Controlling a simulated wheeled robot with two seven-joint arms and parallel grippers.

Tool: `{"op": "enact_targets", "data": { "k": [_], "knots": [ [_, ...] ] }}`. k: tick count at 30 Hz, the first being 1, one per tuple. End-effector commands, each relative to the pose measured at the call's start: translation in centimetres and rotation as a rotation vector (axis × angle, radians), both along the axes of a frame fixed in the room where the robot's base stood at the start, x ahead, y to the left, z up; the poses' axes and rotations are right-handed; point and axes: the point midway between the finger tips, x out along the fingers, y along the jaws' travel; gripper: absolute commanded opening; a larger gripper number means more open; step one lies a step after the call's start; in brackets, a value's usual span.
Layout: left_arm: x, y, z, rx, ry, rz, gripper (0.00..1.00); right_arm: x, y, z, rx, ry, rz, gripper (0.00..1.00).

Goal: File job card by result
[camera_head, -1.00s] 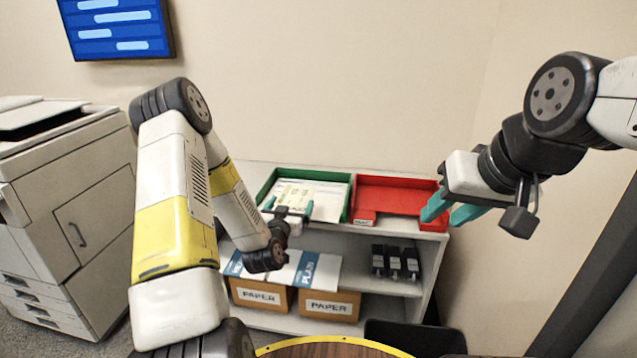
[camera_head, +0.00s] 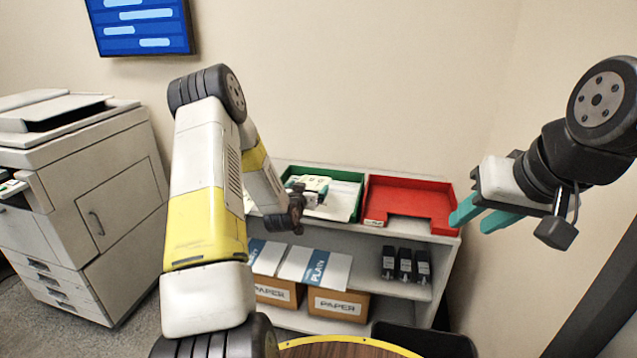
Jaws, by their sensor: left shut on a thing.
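A green tray (camera_head: 357,177) and a red tray (camera_head: 425,183) sit side by side on top of the shelf unit. White paper (camera_head: 341,204) lies in the green tray; the red tray looks empty. My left gripper (camera_head: 307,190) is over the left part of the green tray, shut on a small pale card (camera_head: 316,182), the job card as far as I can tell. The wrist hides part of it, and I cannot tell if the card touches the paper. My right gripper (camera_head: 483,217) is open and empty, in front of the red tray's right end.
The shelf unit (camera_head: 384,233) holds paper boxes (camera_head: 338,304) and several black devices (camera_head: 405,264) below. A copier (camera_head: 80,195) stands at left, a wall screen (camera_head: 142,27) above. A yellow-edged round table (camera_head: 345,347) is at the bottom.

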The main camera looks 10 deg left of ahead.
Motion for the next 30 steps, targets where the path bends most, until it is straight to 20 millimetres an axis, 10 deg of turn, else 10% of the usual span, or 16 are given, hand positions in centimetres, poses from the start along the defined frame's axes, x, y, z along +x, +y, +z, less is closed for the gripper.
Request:
{"op": "enact_targets", "data": {
  "k": [30],
  "knots": [
    [5.6, -0.2, -7.0, 0.001, 0.000, -0.001, 0.57, 0.0, 0.0, 0.0, 0.000, 0.000, 0.000, 0.36]
  ]
}}
